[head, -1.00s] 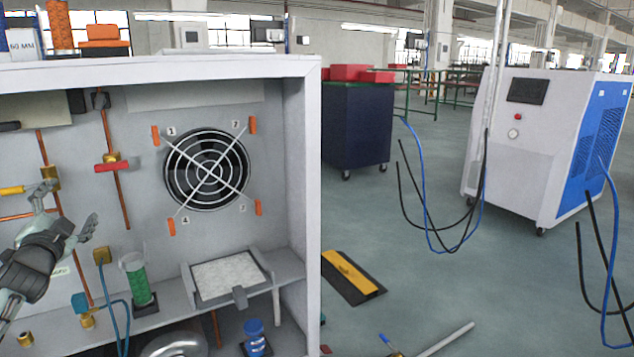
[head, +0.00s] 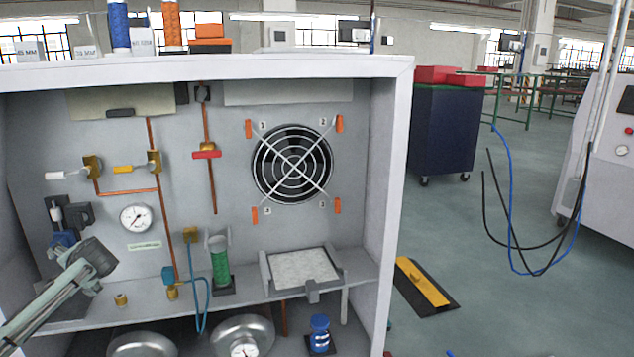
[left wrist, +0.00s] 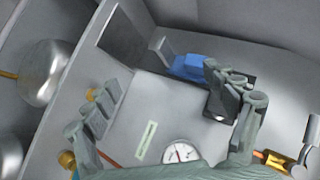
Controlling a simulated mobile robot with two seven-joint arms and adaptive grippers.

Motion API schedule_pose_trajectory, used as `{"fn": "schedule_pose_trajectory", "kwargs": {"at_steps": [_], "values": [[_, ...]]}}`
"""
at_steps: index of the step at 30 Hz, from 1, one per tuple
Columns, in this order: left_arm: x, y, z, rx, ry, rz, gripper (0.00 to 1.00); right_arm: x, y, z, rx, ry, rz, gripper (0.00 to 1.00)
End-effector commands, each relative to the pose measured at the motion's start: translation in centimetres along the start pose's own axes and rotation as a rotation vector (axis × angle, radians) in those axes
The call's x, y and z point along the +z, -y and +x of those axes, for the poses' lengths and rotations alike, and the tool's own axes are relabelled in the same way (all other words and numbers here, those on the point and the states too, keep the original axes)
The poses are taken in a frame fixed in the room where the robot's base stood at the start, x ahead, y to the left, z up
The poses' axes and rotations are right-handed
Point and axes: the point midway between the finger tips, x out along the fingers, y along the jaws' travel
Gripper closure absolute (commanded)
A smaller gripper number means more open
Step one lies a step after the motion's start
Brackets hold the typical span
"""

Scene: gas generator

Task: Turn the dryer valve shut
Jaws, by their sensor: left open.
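Three valves are on the cabinet's back panel: one with a white handle pointing left (head: 68,175), one with a yellow handle pointing left (head: 124,169), and one with a red handle lying crosswise (head: 206,155). I cannot read which is the dryer valve. The white-handled valve's brass body also shows at the right of the left wrist view (left wrist: 278,160). My left gripper (head: 92,258) is low at the left, below the white-handled valve and apart from it. In the left wrist view its fingers (left wrist: 172,108) are spread with nothing between them. My right gripper is not in view.
A black bracket with a blue part (head: 62,238) is close behind my left gripper. A round gauge (head: 136,218), a green column (head: 220,262), a blue hose (head: 203,300) and a fan (head: 292,164) are to the right. Metal vessels (head: 243,338) are below the shelf.

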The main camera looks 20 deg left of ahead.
Motion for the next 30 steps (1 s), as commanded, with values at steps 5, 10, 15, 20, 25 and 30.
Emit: {"fn": "schedule_pose_trajectory", "kwargs": {"at_steps": [5,10,15,20,25,30], "values": [[4.7,-3.4,-1.2,0.064,0.184,-0.015,0.15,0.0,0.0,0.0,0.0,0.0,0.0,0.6],[5.0,-10.2,-4.0,0.15,0.12,0.038,0.15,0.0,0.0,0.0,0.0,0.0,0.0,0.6],[6.6,-18.2,-8.6,0.271,0.055,0.087,0.15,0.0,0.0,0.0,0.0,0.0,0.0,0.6],[9.9,-26.3,-15.8,0.435,-0.012,0.112,0.15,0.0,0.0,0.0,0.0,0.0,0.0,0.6],[13.0,-30.8,-22.6,0.574,-0.055,0.097,0.15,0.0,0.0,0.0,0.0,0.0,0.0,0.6],[15.4,-32.7,-27.7,0.672,-0.075,0.066,0.15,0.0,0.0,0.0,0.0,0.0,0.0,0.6]]}}
